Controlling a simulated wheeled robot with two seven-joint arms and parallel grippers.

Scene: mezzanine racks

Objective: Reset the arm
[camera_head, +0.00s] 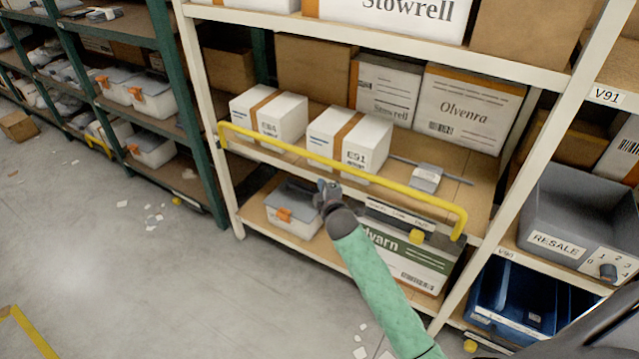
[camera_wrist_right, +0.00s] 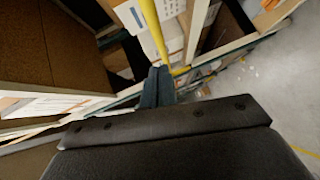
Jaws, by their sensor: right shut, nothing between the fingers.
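My right gripper (camera_head: 326,187) is at the end of the green-sleeved arm in the head view, in front of the rack. It shows small there, close to the yellow bar (camera_head: 330,166) along the shelf's front edge. In the right wrist view its dark fingers (camera_wrist_right: 156,86) are together with nothing between them. The yellow bar (camera_wrist_right: 152,30) runs up from just beyond the fingertips there; I cannot tell whether they touch it. My left gripper is in neither view.
White boxes with orange bands (camera_head: 268,115) (camera_head: 349,140) stand on the shelf behind the bar. Below are a lidded bin (camera_head: 292,208) and a green-and-white carton (camera_head: 405,262). A grey RESALE bin (camera_head: 560,215) is at the right. The floor (camera_head: 150,270) at left is mostly clear, with paper scraps.

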